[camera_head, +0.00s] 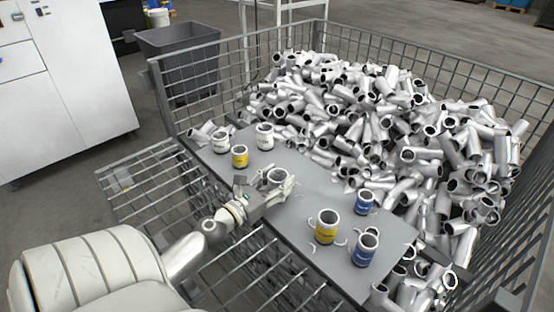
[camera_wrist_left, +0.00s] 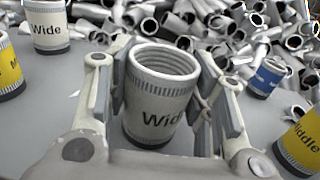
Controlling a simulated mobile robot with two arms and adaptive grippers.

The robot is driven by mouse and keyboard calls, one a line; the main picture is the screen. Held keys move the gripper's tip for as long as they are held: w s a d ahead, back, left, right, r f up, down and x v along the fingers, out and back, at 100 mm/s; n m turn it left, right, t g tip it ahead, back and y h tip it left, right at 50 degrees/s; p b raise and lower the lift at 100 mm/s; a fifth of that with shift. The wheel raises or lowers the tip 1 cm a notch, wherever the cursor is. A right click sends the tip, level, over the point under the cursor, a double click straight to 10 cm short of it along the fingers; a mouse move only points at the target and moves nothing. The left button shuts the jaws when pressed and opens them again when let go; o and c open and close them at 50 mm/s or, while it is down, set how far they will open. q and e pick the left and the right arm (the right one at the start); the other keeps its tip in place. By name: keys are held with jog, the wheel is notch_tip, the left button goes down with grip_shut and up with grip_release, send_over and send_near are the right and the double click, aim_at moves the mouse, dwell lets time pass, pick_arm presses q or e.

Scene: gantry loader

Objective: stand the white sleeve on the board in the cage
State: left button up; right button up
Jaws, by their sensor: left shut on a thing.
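My left gripper (camera_head: 281,184) is shut on a white sleeve (camera_head: 277,176) over the middle of the grey board (camera_head: 306,188) in the cage. In the left wrist view the held sleeve (camera_wrist_left: 158,97) is upright between the two fingers, its open ribbed mouth up and the word "Wide" partly showing. Its dark lower rim is at or just above the board; I cannot tell whether it touches. My right gripper is not in view.
A yellow sleeve (camera_head: 240,157) stands near the white ones. Another yellow sleeve (camera_head: 326,227) and two blue sleeves, one farther (camera_head: 364,202) and one nearer (camera_head: 366,249), stand to the right. A heap of grey pipe elbows (camera_head: 380,125) fills the cage behind the board.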

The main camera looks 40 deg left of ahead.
pick_arm(q)
jog(key=shift+r, duration=0.15)
jog(key=o, duration=1.3)
jog(key=shift+f, duration=0.2)
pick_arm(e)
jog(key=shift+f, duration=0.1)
pick_arm(q)
jog(key=shift+r, duration=0.15)
jog(key=shift+s, duration=0.35)
jog(key=s+b, duration=0.1)
jog(key=s, duration=0.9)
jog(key=shift+s+d, duration=0.1)
jog(key=shift+s, duration=0.6)
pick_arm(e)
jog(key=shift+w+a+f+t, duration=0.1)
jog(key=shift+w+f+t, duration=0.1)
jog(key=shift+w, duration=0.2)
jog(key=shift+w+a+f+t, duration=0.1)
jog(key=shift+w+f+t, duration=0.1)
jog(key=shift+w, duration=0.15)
